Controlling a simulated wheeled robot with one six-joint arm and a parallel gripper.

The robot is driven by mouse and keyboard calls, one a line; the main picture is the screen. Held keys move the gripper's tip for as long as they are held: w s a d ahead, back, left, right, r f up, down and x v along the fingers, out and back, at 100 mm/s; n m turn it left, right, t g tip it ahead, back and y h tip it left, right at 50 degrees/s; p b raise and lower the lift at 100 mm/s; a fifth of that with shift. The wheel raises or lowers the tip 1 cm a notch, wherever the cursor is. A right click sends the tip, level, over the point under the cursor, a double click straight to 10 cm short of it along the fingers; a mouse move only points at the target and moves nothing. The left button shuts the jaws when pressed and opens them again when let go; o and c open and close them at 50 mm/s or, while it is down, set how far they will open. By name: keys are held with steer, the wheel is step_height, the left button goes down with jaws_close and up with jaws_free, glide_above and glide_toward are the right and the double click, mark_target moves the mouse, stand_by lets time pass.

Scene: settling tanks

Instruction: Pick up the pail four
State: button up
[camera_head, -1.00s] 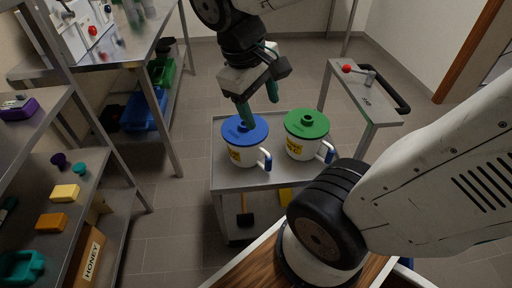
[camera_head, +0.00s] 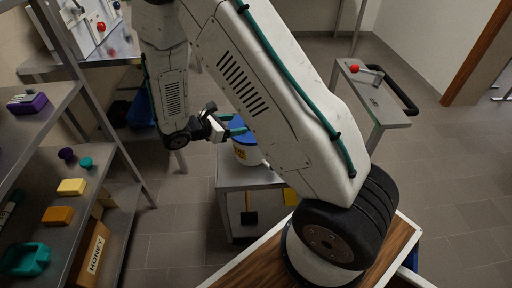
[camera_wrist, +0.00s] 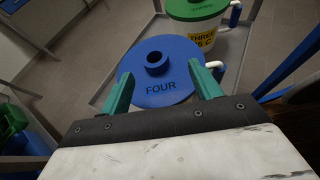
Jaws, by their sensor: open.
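The pail four is a white pail with a blue lid marked FOUR (camera_wrist: 160,88); in the head view its white side (camera_head: 246,155) shows on a small metal cart, partly hidden by my arm. In the wrist view my gripper (camera_wrist: 160,88) is open, with its two teal fingers on either side of the near half of the lid. The round knob on the lid stands beyond the fingertips. I cannot tell whether the fingers touch the lid. In the head view my gripper (camera_head: 232,126) is at the left side of the pail's top.
A second pail with a green lid (camera_wrist: 196,8), marked THREE, stands close behind the blue one on the cart (camera_head: 255,174). A metal shelf (camera_head: 118,205) with small items stands at left. A trolley with a black handle (camera_head: 398,92) is at right.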

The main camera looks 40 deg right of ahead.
steer(key=shift+w+f+n, duration=0.15)
steer(key=shift+f+n, duration=0.15)
steer(key=shift+f, duration=0.2)
steer(key=shift+d+f, duration=0.2)
steer(key=shift+d, duration=0.15)
steer(key=x, duration=0.4)
steer(key=w+x, duration=0.1)
steer(key=x, duration=0.2)
steer(key=shift+s, duration=0.1)
jaws_close()
